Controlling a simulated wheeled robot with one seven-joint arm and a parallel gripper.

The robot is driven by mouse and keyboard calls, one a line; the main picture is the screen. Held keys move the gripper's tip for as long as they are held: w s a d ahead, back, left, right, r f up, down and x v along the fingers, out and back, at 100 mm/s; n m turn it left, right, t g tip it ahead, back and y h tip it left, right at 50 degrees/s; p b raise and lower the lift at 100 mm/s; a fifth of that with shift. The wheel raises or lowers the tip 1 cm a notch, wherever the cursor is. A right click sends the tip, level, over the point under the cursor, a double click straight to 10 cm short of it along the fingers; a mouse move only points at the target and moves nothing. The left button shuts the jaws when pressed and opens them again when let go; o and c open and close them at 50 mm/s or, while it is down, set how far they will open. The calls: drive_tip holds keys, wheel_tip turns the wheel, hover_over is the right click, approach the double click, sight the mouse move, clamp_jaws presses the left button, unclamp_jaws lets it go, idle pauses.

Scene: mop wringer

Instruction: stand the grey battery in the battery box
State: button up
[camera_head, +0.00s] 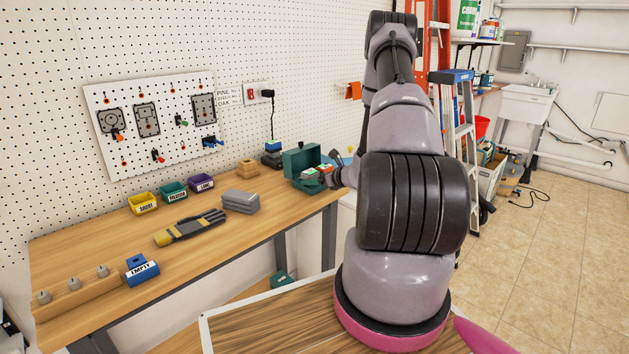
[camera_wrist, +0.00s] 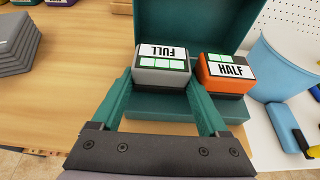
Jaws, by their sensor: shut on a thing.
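The grey battery (camera_wrist: 162,79), with a FULL label and green bars on top, is between the two fingers of my gripper (camera_wrist: 160,82), which is shut on it. The open green battery box (camera_wrist: 160,20) has its lid raised behind the battery; it also stands at the far right end of the bench in the head view (camera_head: 300,158). The grey battery is over or in the box, left of an orange battery (camera_wrist: 222,84) labelled HALF. A small gap separates the two. I cannot tell whether the grey battery touches the box floor.
A blue bucket-like container (camera_wrist: 285,68) is right of the box in the wrist view. A stack of grey slabs (camera_head: 240,201), work gloves (camera_head: 190,228) and small labelled bins (camera_head: 173,191) lie farther left on the bench (camera_head: 100,235). A blue EMPTY block (camera_head: 142,270) is near the front edge.

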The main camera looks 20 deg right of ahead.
drive_tip(key=shift+f, duration=0.15)
drive_tip(key=o, duration=1.2)
drive_tip(key=shift+s+f, duration=0.1)
drive_tip(key=shift+s, duration=0.25)
drive_tip(key=v, duration=1)
drive_tip(key=shift+d+r, duration=0.2)
drive_tip(key=shift+r, duration=0.25)
